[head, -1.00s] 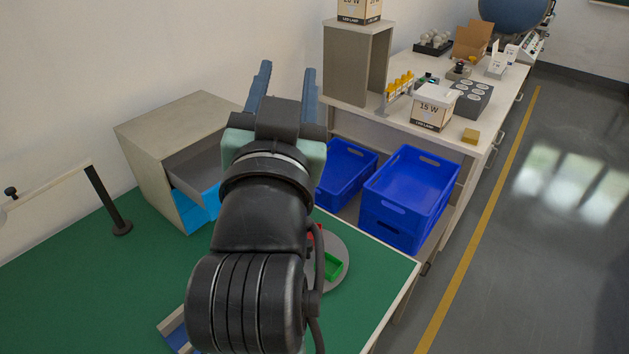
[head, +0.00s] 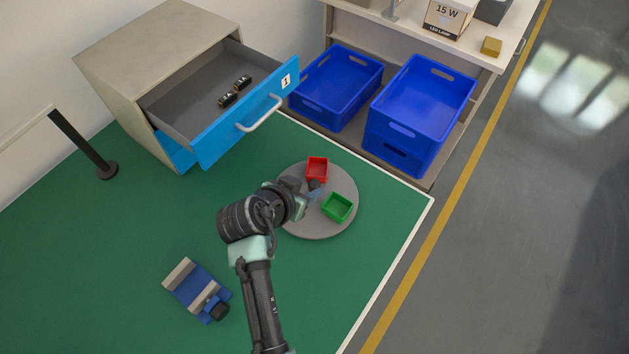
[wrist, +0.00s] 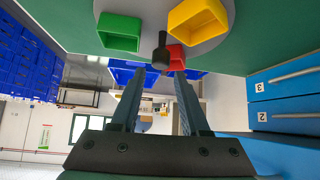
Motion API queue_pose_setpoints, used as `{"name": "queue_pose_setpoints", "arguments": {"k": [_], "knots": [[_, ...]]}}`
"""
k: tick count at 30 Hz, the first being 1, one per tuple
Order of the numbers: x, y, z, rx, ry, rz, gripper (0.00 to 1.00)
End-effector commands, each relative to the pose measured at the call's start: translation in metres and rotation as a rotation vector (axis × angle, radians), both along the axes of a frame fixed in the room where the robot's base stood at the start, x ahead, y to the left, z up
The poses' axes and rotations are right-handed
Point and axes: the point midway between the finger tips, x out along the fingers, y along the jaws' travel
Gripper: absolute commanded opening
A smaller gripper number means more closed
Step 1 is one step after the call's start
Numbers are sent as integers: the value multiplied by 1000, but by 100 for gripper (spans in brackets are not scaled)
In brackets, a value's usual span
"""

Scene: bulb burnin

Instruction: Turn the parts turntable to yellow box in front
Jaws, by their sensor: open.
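The round grey parts turntable (head: 335,225) lies on the green bench top. A red box (head: 317,168) is at its far side and a green box (head: 338,207) at its right; both also show in the wrist view, red (wrist: 175,60) and green (wrist: 119,33). The yellow box (wrist: 198,24) shows only in the wrist view; my arm hides it in the head view. A dark upright post (wrist: 160,52) stands at the turntable's middle. My gripper (wrist: 160,78) is open, its fingers pointing towards the post, with nothing seen held between them.
A cabinet (head: 155,65) stands at the back left with its blue-fronted drawer (head: 245,118) pulled out. Blue crates (head: 420,100) are on a low shelf beyond. A blue and grey fixture (head: 197,290) lies front left. Bare green surface surrounds the turntable.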

Motion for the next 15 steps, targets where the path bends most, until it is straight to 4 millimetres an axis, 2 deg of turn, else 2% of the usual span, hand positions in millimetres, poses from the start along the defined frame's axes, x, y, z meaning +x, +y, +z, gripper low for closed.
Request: {"name": "queue_pose_setpoints", "arguments": {"k": [7,15], "knots": [[24,-14,-28,0,1,-1,45],[35,-19,-40,1,-1,1,45]]}}
